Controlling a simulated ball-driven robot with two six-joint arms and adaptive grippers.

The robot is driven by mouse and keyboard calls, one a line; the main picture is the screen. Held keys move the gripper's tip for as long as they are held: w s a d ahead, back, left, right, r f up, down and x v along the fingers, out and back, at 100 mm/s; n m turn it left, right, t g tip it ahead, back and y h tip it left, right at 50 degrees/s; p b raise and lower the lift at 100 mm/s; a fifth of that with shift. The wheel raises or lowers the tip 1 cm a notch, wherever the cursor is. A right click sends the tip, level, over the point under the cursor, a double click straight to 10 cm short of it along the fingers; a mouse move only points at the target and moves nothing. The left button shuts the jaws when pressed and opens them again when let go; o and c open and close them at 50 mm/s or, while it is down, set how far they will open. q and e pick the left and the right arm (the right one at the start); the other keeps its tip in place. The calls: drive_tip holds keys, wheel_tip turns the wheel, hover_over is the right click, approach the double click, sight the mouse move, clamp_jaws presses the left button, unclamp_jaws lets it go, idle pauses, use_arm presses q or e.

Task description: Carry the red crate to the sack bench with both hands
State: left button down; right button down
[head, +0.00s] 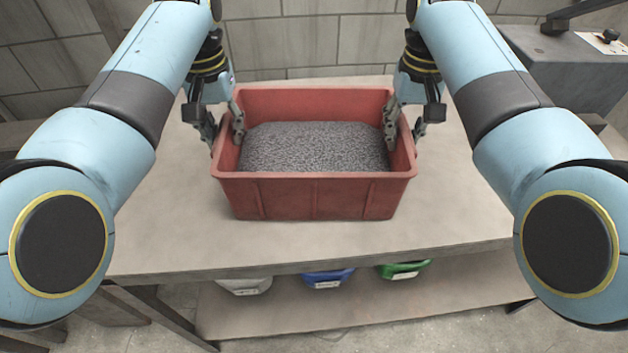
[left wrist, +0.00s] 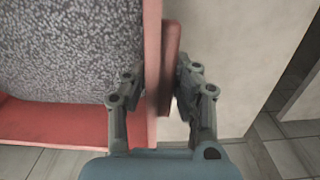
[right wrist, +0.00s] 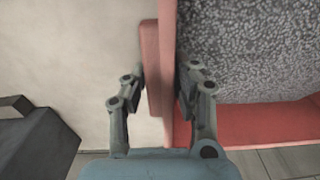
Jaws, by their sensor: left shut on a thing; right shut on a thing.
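The red crate (head: 310,196) is upright and level over the pale bench top (head: 460,200), filled with grey speckled granules (head: 315,150). I cannot tell whether its base touches the bench. My left gripper (head: 224,138) is shut on the crate's left wall, one finger inside and one outside; the left wrist view shows this wall between the fingers (left wrist: 157,85). My right gripper (head: 404,135) is shut on the right wall in the same way, as the right wrist view shows (right wrist: 160,85). No sack is visible, so I cannot tell which bench this is.
A lower shelf (head: 370,310) under the bench holds a grey bin (head: 245,286), a blue bin (head: 328,278) and a green bin (head: 404,270). A grey machine (head: 565,70) stands at the back right. A block wall (head: 310,45) is behind. Bench space beside the crate is clear.

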use_arm(q)
drive_tip(key=c, duration=1.5)
unclamp_jaws()
drive_tip(key=shift+a+f, duration=0.3)
drive_tip(key=shift+f, duration=0.05)
use_arm(e)
drive_tip(key=c, duration=1.5)
unclamp_jaws()
drive_tip(key=shift+d+f, duration=0.3)
drive_tip(key=shift+f, duration=0.05)
use_arm(q)
drive_tip(key=shift+o, duration=1.1)
drive_tip(key=shift+r, duration=0.15)
use_arm(e)
drive_tip(key=shift+o, duration=1.1)
drive_tip(key=shift+r, duration=0.15)
use_arm(q)
drive_tip(key=shift+o, duration=1.1)
drive_tip(key=shift+d, duration=0.1)
use_arm(e)
drive_tip(key=shift+o, duration=1.1)
drive_tip(key=shift+a, duration=0.1)
use_arm(q)
drive_tip(key=shift+d, duration=0.1)
use_arm(e)
drive_tip(key=shift+a, duration=0.1)
